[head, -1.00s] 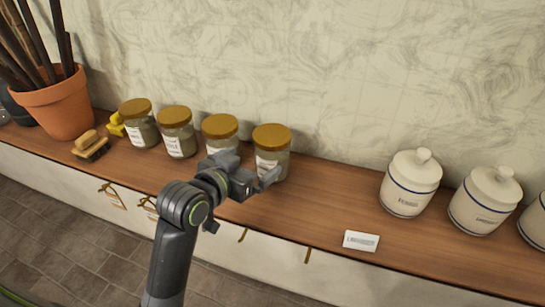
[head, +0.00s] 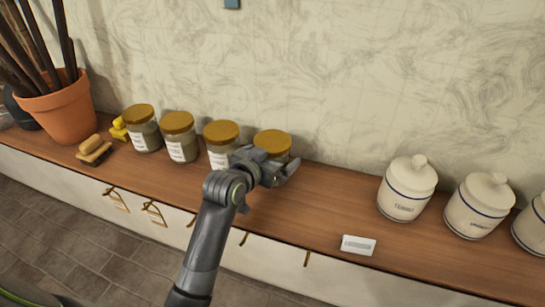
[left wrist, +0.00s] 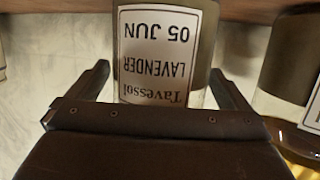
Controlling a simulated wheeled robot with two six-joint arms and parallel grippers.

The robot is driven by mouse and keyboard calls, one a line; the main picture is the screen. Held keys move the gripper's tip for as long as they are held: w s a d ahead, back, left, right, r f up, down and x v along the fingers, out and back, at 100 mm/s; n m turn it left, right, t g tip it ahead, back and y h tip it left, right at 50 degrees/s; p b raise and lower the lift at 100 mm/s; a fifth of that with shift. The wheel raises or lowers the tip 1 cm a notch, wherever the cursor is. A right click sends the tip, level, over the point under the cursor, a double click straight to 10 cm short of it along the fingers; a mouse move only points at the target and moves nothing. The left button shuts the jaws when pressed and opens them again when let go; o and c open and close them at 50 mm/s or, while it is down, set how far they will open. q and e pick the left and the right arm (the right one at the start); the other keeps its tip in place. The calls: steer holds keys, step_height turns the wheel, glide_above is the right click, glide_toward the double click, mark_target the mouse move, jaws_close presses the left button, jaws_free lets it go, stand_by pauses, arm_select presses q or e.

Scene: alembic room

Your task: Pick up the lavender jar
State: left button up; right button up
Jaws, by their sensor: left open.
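The lavender jar (head: 272,141) is the rightmost of the glass jars with gold lids on the wooden shelf, standing upright. My left gripper (head: 279,165) is in front of it and hides most of its body in the head view. In the left wrist view the picture is upside down, and the jar (left wrist: 165,50) shows a white label reading LAVENDER. The open fingers of my left gripper (left wrist: 160,85) lie to either side of the jar's body there. I cannot tell whether they touch the glass. My right gripper is not in view.
A similar jar (head: 221,138) stands just left, and its neighbour also shows in the left wrist view (left wrist: 292,60). White lidded canisters (head: 407,188) stand to the right, with a small card (head: 358,245) near the shelf's front edge. The wall is close behind.

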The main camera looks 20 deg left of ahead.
arm_select(q)
steer(key=shift+c, duration=0.4)
steer(key=shift+r, duration=0.1)
steer(key=c, duration=1.1)
